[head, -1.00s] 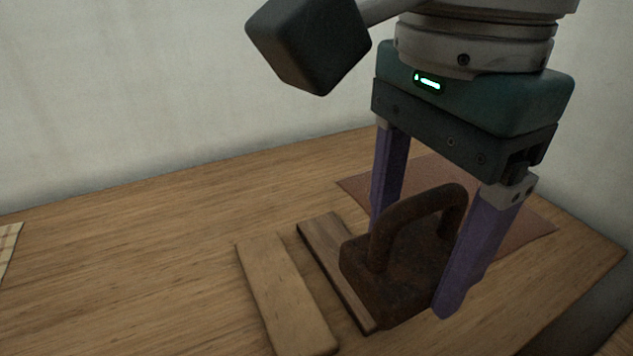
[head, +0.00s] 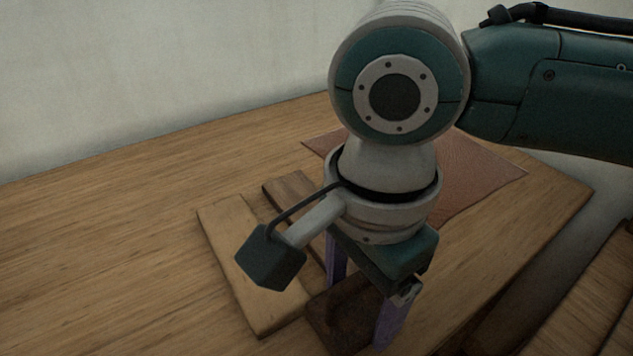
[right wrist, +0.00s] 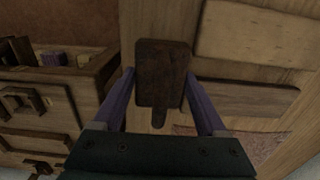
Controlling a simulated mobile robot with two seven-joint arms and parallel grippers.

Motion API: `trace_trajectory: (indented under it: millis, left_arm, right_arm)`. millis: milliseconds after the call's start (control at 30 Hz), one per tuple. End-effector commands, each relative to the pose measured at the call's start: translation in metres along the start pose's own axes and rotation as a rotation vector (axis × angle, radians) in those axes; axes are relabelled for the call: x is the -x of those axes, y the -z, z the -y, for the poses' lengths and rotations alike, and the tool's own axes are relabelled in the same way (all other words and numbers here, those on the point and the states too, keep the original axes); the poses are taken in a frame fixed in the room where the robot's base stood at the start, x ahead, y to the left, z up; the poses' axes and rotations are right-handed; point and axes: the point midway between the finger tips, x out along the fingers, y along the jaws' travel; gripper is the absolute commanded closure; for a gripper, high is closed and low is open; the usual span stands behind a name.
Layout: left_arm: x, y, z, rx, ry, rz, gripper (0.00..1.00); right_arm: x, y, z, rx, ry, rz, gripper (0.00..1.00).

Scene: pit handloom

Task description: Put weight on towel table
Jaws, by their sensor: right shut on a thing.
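The weight (head: 338,318) is a dark, rusty iron block. My right gripper (head: 358,312) is shut on it, with one purple finger on each side. The gripper and wrist above hide the handle and much of the block in the head view. In the right wrist view the weight (right wrist: 163,72) shows whole between the fingers, its narrow end toward my palm. I cannot tell clearly whether it touches the wooden table (head: 110,240) or hangs just above it. No towel shows in the views now. My left gripper is not in view.
Two wooden boards, a pale one (head: 232,240) and a darker one (head: 290,192), lie left of my right gripper. A reddish-brown mat (head: 470,175) lies behind it. In the right wrist view a wooden drawer unit (right wrist: 40,115) stands at left. The table's left part is clear.

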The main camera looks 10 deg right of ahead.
Motion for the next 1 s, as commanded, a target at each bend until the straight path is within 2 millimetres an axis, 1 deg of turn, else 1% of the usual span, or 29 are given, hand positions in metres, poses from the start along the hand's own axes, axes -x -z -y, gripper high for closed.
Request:
trace_trajectory:
  millis: [100,233,700,733,933,1000]
  left_arm:
    - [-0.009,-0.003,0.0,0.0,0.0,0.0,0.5]
    - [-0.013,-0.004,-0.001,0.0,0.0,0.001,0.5]
    - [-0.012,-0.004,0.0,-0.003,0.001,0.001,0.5]
    - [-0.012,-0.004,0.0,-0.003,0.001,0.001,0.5]
    - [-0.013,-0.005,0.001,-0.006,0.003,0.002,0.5]
    - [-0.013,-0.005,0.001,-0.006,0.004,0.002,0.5]
  right_arm:
    - [-0.02,0.0,0.0,0.0,0.001,0.0,1.0]
    - [-0.033,0.0,0.001,0.0,0.002,0.0,1.0]
    - [-0.038,-0.001,0.001,0.0,0.003,0.001,1.0]
    - [-0.039,0.0,-0.001,0.0,-0.001,-0.001,0.22]
    - [-0.039,0.0,0.0,0.0,-0.001,-0.001,0.0]
    - [-0.039,0.0,0.0,0.0,-0.001,-0.001,0.0]
